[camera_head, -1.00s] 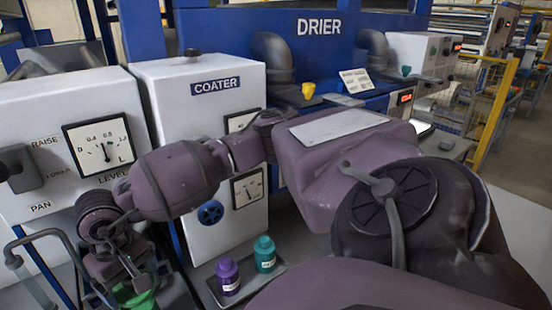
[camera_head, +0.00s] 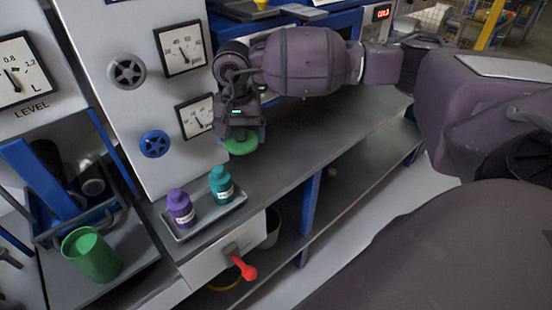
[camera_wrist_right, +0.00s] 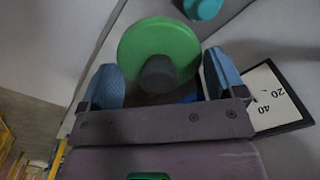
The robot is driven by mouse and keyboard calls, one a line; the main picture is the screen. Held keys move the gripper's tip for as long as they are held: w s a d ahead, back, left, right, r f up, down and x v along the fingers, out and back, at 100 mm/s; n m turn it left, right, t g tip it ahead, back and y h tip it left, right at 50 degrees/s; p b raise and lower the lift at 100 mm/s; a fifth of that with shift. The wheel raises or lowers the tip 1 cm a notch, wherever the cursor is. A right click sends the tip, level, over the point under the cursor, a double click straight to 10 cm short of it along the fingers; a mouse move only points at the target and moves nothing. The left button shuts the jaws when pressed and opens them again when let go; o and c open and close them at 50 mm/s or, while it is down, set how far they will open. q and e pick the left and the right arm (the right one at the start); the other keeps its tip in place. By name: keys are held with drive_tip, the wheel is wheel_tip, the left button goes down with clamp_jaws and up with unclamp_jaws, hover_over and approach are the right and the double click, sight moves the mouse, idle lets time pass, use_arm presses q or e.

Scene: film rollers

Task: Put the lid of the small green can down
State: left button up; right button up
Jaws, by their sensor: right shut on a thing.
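The green lid (camera_head: 241,145) is a round disc held in my right gripper (camera_head: 241,134), above the grey bench to the right of the tray. In the right wrist view the lid (camera_wrist_right: 160,55) shows its dark knob between the two blue finger pads of the gripper (camera_wrist_right: 165,80). The small green can (camera_head: 92,254) stands open, without a lid, on a grey shelf at the lower left of the head view. My left gripper is not in view.
A purple bottle (camera_head: 181,208) and a teal bottle (camera_head: 221,185) stand on a grey tray (camera_head: 206,222) on the bench. The bench (camera_head: 300,160) is clear right of the tray. A red-handled lever (camera_head: 244,268) juts out below the bench front.

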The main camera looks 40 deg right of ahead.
drive_tip(key=w+d+m+b, duration=0.5)
drive_tip(key=w+d+m, duration=0.1)
drive_tip(key=d+m, duration=0.55)
drive_tip(key=b, duration=0.1)
hover_over(271, 166)
drive_tip(key=shift+m, duration=0.25)
wheel_tip(271, 166, down, 14)
drive_tip(key=shift+r, duration=0.1)
drive_tip(key=shift+f+b, duration=0.3)
drive_tip(key=shift+f, duration=0.3)
wheel_tip(271, 166, down, 5)
drive_tip(key=shift+w+f+b, duration=0.1)
drive_tip(key=shift+b, duration=0.2)
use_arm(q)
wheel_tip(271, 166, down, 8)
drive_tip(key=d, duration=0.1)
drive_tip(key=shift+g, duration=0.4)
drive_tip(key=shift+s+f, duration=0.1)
